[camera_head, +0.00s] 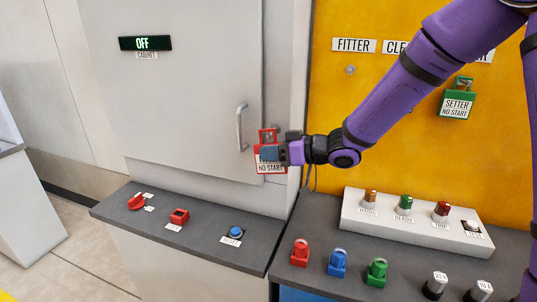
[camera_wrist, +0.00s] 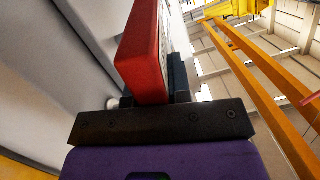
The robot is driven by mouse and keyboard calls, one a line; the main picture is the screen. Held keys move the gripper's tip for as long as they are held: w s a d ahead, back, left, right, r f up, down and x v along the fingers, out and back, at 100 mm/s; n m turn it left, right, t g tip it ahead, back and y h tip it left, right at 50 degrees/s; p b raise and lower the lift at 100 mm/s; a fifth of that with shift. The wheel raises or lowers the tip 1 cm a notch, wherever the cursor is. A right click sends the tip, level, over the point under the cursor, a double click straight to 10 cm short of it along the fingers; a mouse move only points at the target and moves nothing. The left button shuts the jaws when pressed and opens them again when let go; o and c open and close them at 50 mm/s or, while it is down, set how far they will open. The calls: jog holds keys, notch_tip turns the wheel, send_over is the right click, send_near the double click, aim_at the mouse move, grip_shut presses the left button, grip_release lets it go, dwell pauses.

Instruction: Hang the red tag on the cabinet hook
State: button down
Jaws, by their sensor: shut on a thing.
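In the wrist view the red tag (camera_wrist: 143,50) stands up from the jaws, close to a pale wall surface. The cabinet (camera_head: 190,85) is grey with its door closed. I cannot make out the cabinet hook; the tag may hide it. I cannot tell whether the tag touches the cabinet.
A silver door handle (camera_head: 241,126) is just left of the tag. The yellow board (camera_head: 335,110) carries a bare peg (camera_head: 350,70) and a green tag (camera_head: 457,103). Below are a dark ledge with controls (camera_head: 200,222), a white lamp box (camera_head: 400,222) and several coloured padlocks (camera_head: 337,262).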

jog(key=shift+w+d+f, duration=0.15)
jog(key=shift+w+d, duration=0.1)
jog(key=shift+w, duration=0.45)
jog(key=shift+w+d+f, duration=0.2)
jog(key=shift+w+d, duration=0.1)
jog(key=shift+w, duration=0.45)
jog(key=shift+w+d+f, duration=0.15)
jog(key=shift+w+d, duration=0.1)
jog(key=shift+w, duration=0.45)
jog(key=c, duration=1)
grip_release()
jog(key=shift+d, duration=0.1)
jog(key=shift+d, duration=0.1)
